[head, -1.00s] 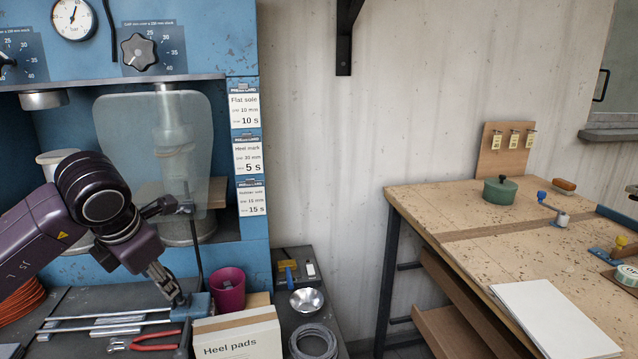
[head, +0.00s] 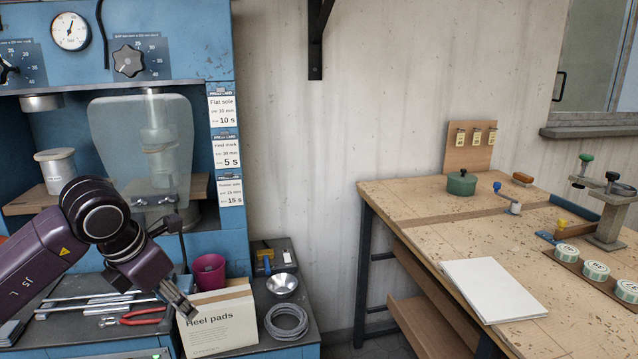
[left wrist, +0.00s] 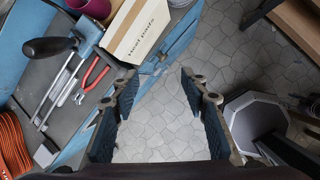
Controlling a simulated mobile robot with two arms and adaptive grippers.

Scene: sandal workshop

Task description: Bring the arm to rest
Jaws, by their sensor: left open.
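My left arm comes in from the left in the head view, in front of the blue press. My left gripper (head: 181,303) points down and to the right, at the left side of the Heel pads box (head: 222,325) as the head view shows it. In the left wrist view the left gripper (left wrist: 165,95) has its two fingers spread wide, with only grey paved floor between them. It holds nothing. The same box shows beyond the fingers in the left wrist view (left wrist: 137,30). My right gripper does not show.
Red pliers (head: 142,317), metal rods, a magenta cup (head: 209,270), a metal bowl (head: 282,286) and a grey coil (head: 287,322) crowd the dark bench by the press. A wooden workbench (head: 420,215) stands at right. Open floor lies below the left gripper.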

